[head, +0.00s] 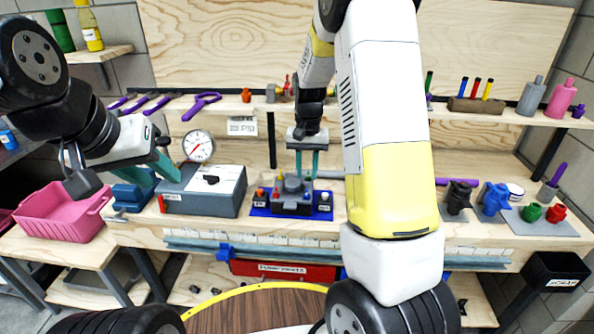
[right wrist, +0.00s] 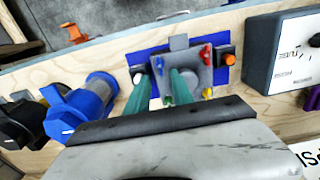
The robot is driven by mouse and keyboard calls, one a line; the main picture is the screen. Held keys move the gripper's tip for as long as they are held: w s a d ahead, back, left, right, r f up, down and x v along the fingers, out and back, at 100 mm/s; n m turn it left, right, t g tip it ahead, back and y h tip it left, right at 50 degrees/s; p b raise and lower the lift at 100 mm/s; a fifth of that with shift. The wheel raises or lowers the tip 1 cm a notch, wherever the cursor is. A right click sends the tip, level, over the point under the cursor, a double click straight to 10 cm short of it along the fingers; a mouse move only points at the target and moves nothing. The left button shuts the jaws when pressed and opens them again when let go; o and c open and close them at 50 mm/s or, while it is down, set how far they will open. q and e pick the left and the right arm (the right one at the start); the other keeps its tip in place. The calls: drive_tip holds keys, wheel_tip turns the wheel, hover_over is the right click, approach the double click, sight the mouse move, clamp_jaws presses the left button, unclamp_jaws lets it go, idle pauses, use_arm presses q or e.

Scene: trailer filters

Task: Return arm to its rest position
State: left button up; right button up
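My right gripper (head: 306,176) hangs pointing down over a grey fixture block (head: 292,186) on a blue mat (head: 322,213). Its two green fingers stand apart with nothing visibly held between them. In the right wrist view the open fingers (right wrist: 160,88) reach over the grey block (right wrist: 196,76) on the blue mat (right wrist: 140,55); contact cannot be told. My left gripper (head: 160,178) is at the left, beside a grey box (head: 205,190) and above a blue object (head: 134,196). Its teal fingers look apart and empty, partly hidden by the arm.
A pressure gauge (head: 198,146) stands behind the grey box. A pink bin (head: 62,214) is at the left. Black (head: 458,197) and blue fittings (head: 493,200) stand at the right of the bench. A shelf (head: 380,106) with tools and bottles runs behind the arms.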

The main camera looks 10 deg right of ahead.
drive_tip(key=shift+r, duration=0.55)
drive_tip(key=shift+s+r, duration=0.1)
drive_tip(key=shift+r, duration=0.15)
drive_tip(key=s+a+r+n+t+y, duration=0.1)
drive_tip(key=s+r+t+y, duration=0.15)
drive_tip(key=s+r, duration=0.8)
drive_tip(key=s+r+n+t, duration=0.1)
drive_tip(key=s+r+t, duration=0.1)
drive_tip(key=s+r, duration=0.2)
drive_tip(key=s+a+r+n+t, duration=0.1)
drive_tip(key=s+r, duration=0.2)
drive_tip(key=s, duration=0.7)
drive_tip(key=shift+a+r+n+t, duration=0.3)
drive_tip(key=shift+r+n+t, duration=0.05)
drive_tip(key=shift+r+n, duration=0.05)
drive_tip(key=shift+s, duration=0.1)
